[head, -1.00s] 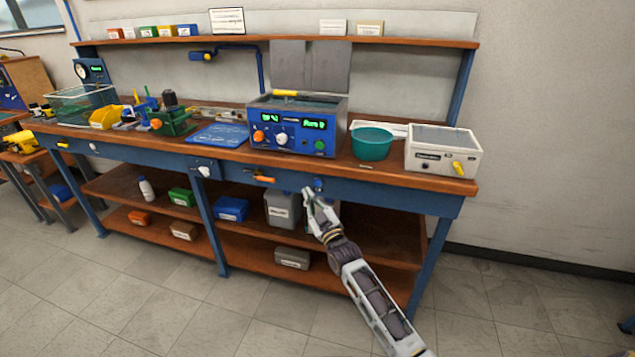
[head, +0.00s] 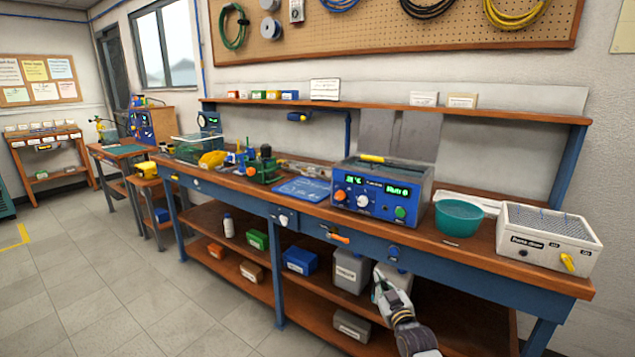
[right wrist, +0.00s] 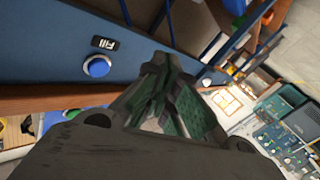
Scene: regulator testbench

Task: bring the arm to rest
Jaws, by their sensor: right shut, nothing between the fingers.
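My right gripper (head: 381,287) is in front of the workbench's lower shelf, below the bench's front edge, in the head view. It is shut with nothing between its fingers. In the right wrist view the closed fingers (right wrist: 172,90) show beside the blue front panel, which has a round blue button (right wrist: 97,66) and a label reading "Fill". The fingers look apart from the button. The right forearm runs out of the bottom of the head view. My left gripper is not in view.
The workbench (head: 470,262) carries a blue regulator unit (head: 378,198), a teal bowl (head: 459,217) and a white box (head: 545,240). Grey containers (head: 351,270) stand on its shelf behind the gripper. The tiled floor (head: 120,270) at left is clear.

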